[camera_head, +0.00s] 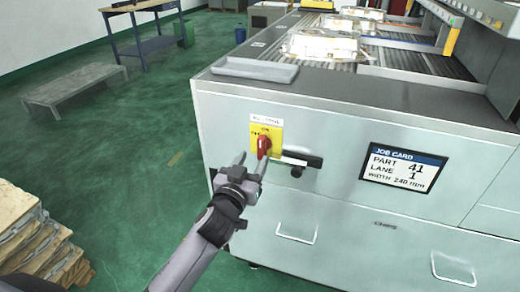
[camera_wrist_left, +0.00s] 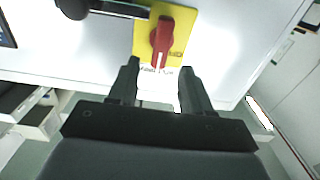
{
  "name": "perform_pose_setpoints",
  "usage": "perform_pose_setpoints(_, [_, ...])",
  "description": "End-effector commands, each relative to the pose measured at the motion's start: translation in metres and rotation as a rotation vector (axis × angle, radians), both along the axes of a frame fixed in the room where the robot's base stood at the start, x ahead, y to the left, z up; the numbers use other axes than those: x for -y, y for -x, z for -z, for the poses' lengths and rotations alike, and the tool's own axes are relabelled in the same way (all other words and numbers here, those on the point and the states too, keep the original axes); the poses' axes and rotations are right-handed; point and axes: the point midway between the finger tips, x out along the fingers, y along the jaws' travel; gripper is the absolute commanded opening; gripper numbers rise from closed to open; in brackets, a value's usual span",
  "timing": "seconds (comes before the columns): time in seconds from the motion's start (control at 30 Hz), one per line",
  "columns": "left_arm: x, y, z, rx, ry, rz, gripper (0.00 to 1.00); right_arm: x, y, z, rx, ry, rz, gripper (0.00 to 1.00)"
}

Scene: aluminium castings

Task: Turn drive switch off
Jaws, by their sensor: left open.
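The drive switch is a red rotary handle (camera_head: 264,146) on a yellow plate (camera_head: 275,132), on the front panel of a light grey machine. In the left wrist view the red handle (camera_wrist_left: 161,40) sits on the yellow plate (camera_wrist_left: 180,30), just beyond the fingertips. My left gripper (camera_head: 250,160) is open and empty in front of the switch; in the left wrist view its fingers (camera_wrist_left: 158,72) stand either side of the handle's line, with no clear contact. The writing on the plate is too small to read surely. My right gripper is out of view.
A black handle (camera_head: 302,160) projects from the panel close right of the switch. A job card screen (camera_head: 402,168) is farther right. Drawer pulls (camera_head: 296,232) sit below. Castings (camera_head: 322,46) lie on the machine top.

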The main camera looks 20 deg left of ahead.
Motion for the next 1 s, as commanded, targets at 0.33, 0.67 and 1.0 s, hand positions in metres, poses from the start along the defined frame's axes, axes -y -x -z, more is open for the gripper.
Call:
perform_pose_setpoints(0.33, [0.001,-0.043,0.0,0.0,-0.001,0.0,0.49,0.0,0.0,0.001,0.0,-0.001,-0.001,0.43])
perform_pose_setpoints(0.67, [0.002,-0.061,0.0,0.0,-0.001,0.0,0.49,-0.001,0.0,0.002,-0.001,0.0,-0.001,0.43])
perform_pose_setpoints(1.0, [0.002,-0.062,0.0,-0.001,-0.001,0.0,0.2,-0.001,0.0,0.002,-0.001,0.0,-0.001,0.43])
